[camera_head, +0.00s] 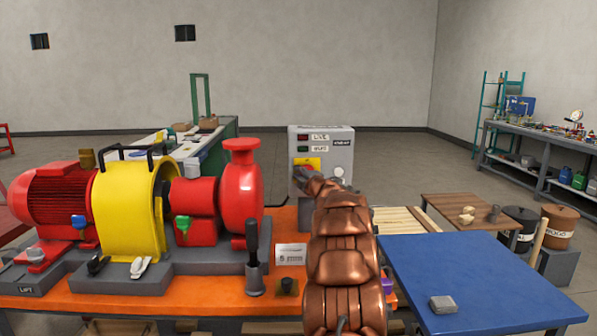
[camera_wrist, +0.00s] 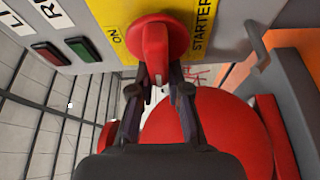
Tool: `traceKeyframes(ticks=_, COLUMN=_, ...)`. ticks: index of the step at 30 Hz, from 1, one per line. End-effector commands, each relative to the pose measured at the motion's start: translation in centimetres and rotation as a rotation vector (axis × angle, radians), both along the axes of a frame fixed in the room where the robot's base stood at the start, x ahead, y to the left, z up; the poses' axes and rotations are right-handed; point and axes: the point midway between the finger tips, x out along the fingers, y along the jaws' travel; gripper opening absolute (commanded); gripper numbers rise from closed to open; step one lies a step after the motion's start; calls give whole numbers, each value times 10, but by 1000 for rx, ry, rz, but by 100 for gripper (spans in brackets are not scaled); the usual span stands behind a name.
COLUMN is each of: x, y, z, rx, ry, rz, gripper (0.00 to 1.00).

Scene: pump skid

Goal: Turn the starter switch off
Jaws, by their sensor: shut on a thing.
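The starter switch is a red knob (camera_wrist: 155,45) on a yellow plate (camera_wrist: 183,14) marked ON and STARTER in the wrist view. In the head view, the yellow plate (camera_head: 308,163) sits on the front of the grey starter box (camera_head: 340,155), behind the pump. My gripper (camera_wrist: 158,88) is shut on the red knob, with one finger on each side of its lower handle part. In the head view my gripper (camera_head: 305,182) reaches the plate, and my arm hides part of the box's lower front. The OFF mark is not visible.
Red and green lamps (camera_wrist: 83,48) sit beside the plate. A red pump (camera_head: 241,195) and yellow guard (camera_head: 133,212) stand left of my arm on an orange bench (camera_head: 200,313). A blue table (camera_head: 480,275) with a grey block (camera_head: 443,304) is right.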

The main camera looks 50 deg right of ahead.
Motion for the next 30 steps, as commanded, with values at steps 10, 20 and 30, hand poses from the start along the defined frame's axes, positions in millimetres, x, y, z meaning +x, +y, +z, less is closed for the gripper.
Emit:
traceKeyframes(ticks=10, x=-9, y=-9, z=-5, rx=-43, ry=67, rz=-21, gripper=0)
traceKeyframes(ticks=20, x=-8, y=-8, z=-4, rx=-49, ry=70, rz=-21, gripper=0)
traceKeyframes(ticks=30, x=-8, y=-7, z=-2, rx=-50, ry=68, rz=-19, gripper=42)
